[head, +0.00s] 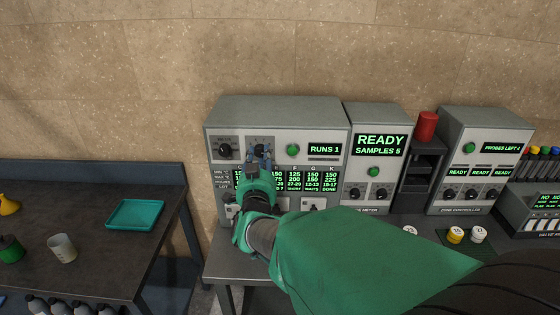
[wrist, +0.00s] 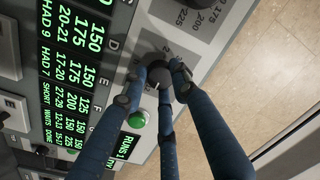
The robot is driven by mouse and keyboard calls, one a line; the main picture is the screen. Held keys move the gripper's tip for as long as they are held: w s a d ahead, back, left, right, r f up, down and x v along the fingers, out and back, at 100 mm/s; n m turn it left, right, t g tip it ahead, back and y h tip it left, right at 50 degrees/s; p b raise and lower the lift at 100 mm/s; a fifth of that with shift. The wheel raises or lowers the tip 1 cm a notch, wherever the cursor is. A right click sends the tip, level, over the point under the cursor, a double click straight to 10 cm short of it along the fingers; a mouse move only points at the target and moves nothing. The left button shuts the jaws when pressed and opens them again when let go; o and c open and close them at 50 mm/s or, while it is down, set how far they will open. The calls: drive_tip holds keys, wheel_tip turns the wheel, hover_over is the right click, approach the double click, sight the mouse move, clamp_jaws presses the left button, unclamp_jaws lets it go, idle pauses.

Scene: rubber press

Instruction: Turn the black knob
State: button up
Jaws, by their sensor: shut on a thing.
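My gripper (head: 261,154) has its dark blue fingers up against the upper front panel of the large grey press box (head: 272,107). In the wrist view my gripper (wrist: 162,80) is shut on a black knob (wrist: 159,76), with fingertips on both sides of it. The fingers hide most of this knob in the head view. A second black knob (head: 225,150) sits to the left on the same panel, untouched. It also shows at the top edge of the wrist view (wrist: 197,3).
A green button (head: 293,150) and a RUNS 1 display (head: 324,149) are right of my gripper. A lit table of numbers (head: 304,181) lies below. A READY box (head: 379,145) stands to the right. A side table (head: 92,200) holds a teal tray (head: 135,214).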

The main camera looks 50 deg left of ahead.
drive_tip(key=shift+f+m+b, duration=0.2)
drive_tip(key=shift+m+b, duration=0.7)
drive_tip(key=shift+b, duration=0.05)
drive_tip(key=shift+r, duration=0.1)
drive_tip(key=o, duration=1.1)
drive_tip(key=shift+o, duration=0.2)
drive_tip(key=v, duration=1.2)
